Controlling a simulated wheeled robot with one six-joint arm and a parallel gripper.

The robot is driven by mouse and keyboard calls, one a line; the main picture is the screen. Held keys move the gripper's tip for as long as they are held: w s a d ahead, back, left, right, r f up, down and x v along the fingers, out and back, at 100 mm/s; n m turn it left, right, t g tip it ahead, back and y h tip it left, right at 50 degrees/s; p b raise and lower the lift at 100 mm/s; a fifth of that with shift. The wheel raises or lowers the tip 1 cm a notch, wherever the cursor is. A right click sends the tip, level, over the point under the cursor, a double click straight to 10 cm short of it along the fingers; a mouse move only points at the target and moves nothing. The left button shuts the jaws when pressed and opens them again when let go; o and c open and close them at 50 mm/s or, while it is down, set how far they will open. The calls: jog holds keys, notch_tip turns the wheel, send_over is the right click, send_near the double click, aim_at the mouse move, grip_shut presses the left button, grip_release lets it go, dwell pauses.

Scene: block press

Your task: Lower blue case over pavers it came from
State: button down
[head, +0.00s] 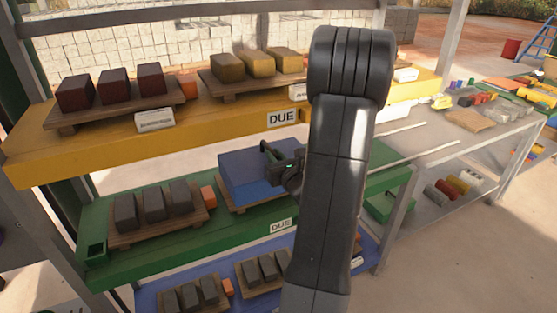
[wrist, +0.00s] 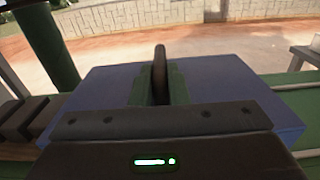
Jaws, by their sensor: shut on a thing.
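The blue case (head: 252,168) is a box at the middle of the green shelf (head: 120,259), over a wooden board (head: 232,205). It also fills the middle of the wrist view (wrist: 222,88). My gripper (head: 268,152) is shut on the case's top, where a dark upright handle (wrist: 160,75) stands between the fingers. Pavers under the case are hidden, and I cannot tell whether the case rests on the board or hangs just above it. My arm covers the case's right side in the head view.
Dark grey pavers (head: 153,205) stand on a board left of the case, with an orange block (head: 208,195) beside them. The yellow shelf (head: 220,125) above holds red and yellow pavers. A blue shelf (head: 150,299) lies below. A grey post (head: 398,220) stands at right.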

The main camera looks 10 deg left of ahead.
aim_at(264, 143)
jog(key=shift+p+x, duration=0.9)
jog(key=shift+x, duration=2.5)
jog(key=shift+f+b, duration=0.85)
jog(key=shift+f, duration=0.55)
jog(key=shift+f+b, duration=1.05)
jog(key=shift+b, duration=0.1)
jog(key=shift+f+b, duration=0.3)
jog(key=shift+b, duration=0.05)
jog(key=c, duration=1.3)
grip_release()
jog(key=b+v, duration=0.2)
jog(key=v, duration=1.1)
jog(key=shift+s+d, duration=0.25)
jog(key=shift+s, duration=0.05)
